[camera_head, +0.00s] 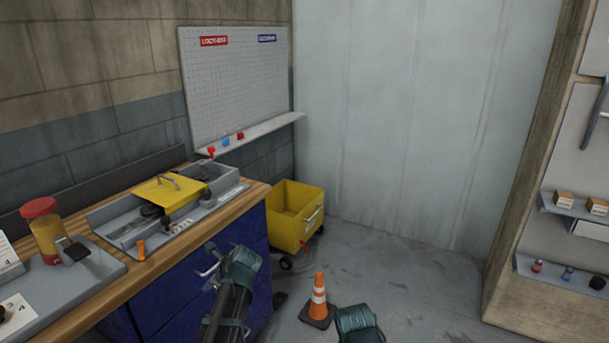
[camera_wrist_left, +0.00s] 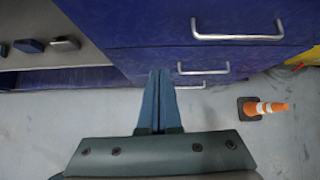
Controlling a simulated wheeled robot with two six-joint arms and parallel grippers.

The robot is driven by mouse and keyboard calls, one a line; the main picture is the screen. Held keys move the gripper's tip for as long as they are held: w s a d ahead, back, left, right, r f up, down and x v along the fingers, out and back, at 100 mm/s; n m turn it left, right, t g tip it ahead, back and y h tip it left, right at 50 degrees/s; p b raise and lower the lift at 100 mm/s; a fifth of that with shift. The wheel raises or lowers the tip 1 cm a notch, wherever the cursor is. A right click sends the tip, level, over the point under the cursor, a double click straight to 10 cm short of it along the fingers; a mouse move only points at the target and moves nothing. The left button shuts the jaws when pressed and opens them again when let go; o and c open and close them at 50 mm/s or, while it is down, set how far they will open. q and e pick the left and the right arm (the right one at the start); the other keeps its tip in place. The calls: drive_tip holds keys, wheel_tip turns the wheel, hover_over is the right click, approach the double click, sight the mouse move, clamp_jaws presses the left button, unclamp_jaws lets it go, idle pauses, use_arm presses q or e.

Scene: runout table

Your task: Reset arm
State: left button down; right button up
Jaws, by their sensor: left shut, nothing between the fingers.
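My left arm comes up from the bottom of the head view, and its gripper (camera_head: 238,262) is in front of the blue drawer cabinet (camera_head: 180,305), below the workbench edge. In the left wrist view the two dark blue fingers (camera_wrist_left: 158,98) lie together, shut and empty. They point toward the drawer fronts and handles; I cannot tell how close they are. Part of my right arm (camera_head: 358,323) shows at the bottom edge of the head view, with its fingers hidden.
The wooden workbench (camera_head: 75,316) bears a grey tray (camera_head: 105,219) with a yellow lidded item (camera_head: 170,192). A yellow wheeled bin (camera_head: 291,228) stands beyond the cabinet. An orange cone (camera_head: 319,297) stands on the floor between my arms. Open floor lies to the right.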

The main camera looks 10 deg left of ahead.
use_arm(q)
drive_tip(key=s+d+r+n+g+h+p, duration=0.1)
drive_tip(key=s+d+n+h+p, duration=0.1)
drive_tip(key=s+d+n, duration=0.4)
drive_tip(key=s+d+r+n+g+h+p, duration=0.1)
drive_tip(key=s+d+n, duration=0.5)
drive_tip(key=d, duration=0.8)
drive_tip(key=s+d+r+n+g+h+p, duration=0.1)
drive_tip(key=s+d+n+h+p, duration=0.2)
drive_tip(key=s+d+n+p, duration=0.2)
drive_tip(key=s+d+n, duration=0.1)
drive_tip(key=s+d, duration=0.2)
drive_tip(key=d, duration=0.2)
drive_tip(key=shift+r+g+h+p, duration=0.2)
drive_tip(key=shift+g+h+p, duration=0.1)
drive_tip(key=shift+h+p, duration=0.1)
